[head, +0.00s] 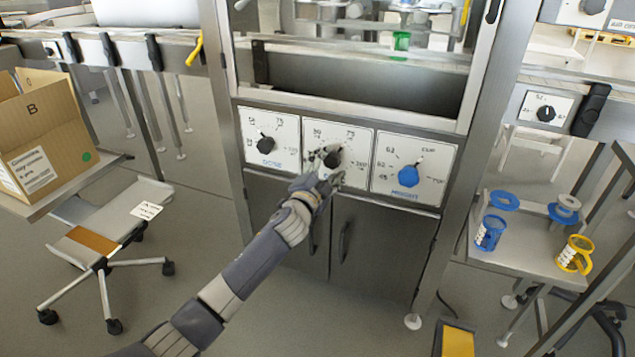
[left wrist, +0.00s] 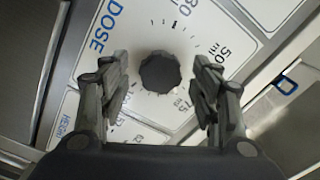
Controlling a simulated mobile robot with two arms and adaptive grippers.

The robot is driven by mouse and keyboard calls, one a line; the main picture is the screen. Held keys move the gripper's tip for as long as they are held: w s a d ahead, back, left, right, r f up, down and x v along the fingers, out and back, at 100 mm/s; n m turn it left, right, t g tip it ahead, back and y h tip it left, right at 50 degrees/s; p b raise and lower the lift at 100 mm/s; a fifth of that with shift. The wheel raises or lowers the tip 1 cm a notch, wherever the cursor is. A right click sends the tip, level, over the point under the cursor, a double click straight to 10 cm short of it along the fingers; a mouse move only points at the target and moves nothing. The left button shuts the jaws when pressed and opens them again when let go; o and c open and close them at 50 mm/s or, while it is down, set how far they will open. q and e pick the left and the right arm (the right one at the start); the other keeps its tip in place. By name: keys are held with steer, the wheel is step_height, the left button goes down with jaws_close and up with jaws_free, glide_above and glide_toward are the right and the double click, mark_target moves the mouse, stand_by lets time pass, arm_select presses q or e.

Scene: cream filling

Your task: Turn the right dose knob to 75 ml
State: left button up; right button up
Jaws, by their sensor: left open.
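The right dose knob (head: 332,159) is a dark round knob on the middle white dial plate (head: 361,139) of the machine front. In the left wrist view the knob (left wrist: 160,73) shows dark and ridged, with 50 ml and 75 marks on the plate to its right and lower right. I cannot tell where it points. My left gripper (head: 324,172) is in front of this knob and partly hides it and its plate. In the left wrist view its open fingers (left wrist: 160,80) stand on either side of the knob, with visible gaps. My right gripper is not in view.
The left dose knob (head: 266,144) is on the plate to the left, and the blue height knob (head: 408,176) on the plate to the right. Cabinet doors with handles (head: 344,242) lie below.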

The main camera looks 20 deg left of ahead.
arm_select(q)
steer(key=s, duration=0.9)
steer(key=shift+s+a, duration=0.15)
